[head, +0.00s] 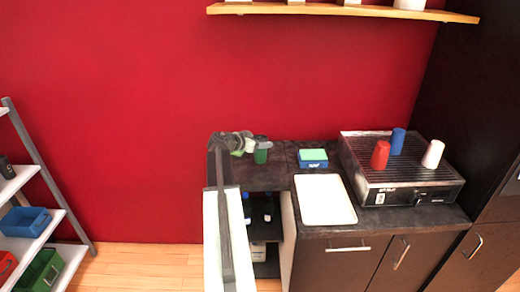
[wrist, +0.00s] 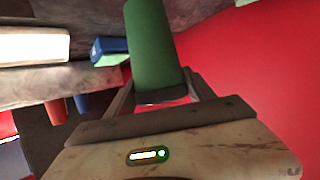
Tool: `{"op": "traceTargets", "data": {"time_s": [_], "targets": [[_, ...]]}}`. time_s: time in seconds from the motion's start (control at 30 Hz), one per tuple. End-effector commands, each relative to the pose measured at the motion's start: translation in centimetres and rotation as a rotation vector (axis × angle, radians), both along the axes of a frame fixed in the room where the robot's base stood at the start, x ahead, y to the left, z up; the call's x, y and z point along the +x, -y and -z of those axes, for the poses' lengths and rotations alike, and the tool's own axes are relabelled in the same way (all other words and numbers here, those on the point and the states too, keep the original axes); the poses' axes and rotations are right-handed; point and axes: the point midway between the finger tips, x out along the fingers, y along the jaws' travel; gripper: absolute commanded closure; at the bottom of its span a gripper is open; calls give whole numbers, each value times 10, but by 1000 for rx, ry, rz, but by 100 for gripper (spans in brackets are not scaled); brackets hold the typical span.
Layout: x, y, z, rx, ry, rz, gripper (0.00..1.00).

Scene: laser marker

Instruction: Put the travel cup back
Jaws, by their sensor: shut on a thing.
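A green cup (head: 261,152), which I take to be the travel cup, is between the fingers of my gripper (head: 250,146) at the left end of the dark counter. In the wrist view the green cup (wrist: 155,48) fills the space between the two fingers, and my gripper (wrist: 160,92) is shut on it. I cannot tell whether the cup touches the counter. A red cup (head: 380,155), a blue cup (head: 397,141) and a white cup (head: 432,154) stand on the ribbed top of a machine (head: 405,185) at the right.
A white tray (head: 325,201) and a blue box with a green top (head: 313,158) sit on the counter (head: 281,178). An open cabinet holding bottles is below. A wall shelf (head: 345,11) hangs above. A rack (head: 58,215) with bins stands at the left.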

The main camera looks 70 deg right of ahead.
Motion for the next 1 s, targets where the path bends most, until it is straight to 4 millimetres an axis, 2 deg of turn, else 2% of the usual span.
{"op": "traceTargets", "data": {"time_s": [0.1,0.2,0.3,0.53,0.67,0.7,0.77,1.0], "targets": [[4,9,1,0,0,0,54],[4,7,25,0,0,0,54],[4,7,40,0,-1,0,54],[4,7,36,0,0,-1,54],[4,7,40,0,0,-1,54],[4,7,40,0,0,-1,35],[4,7,39,0,0,-1,19],[5,6,39,0,0,-1,16]]}}
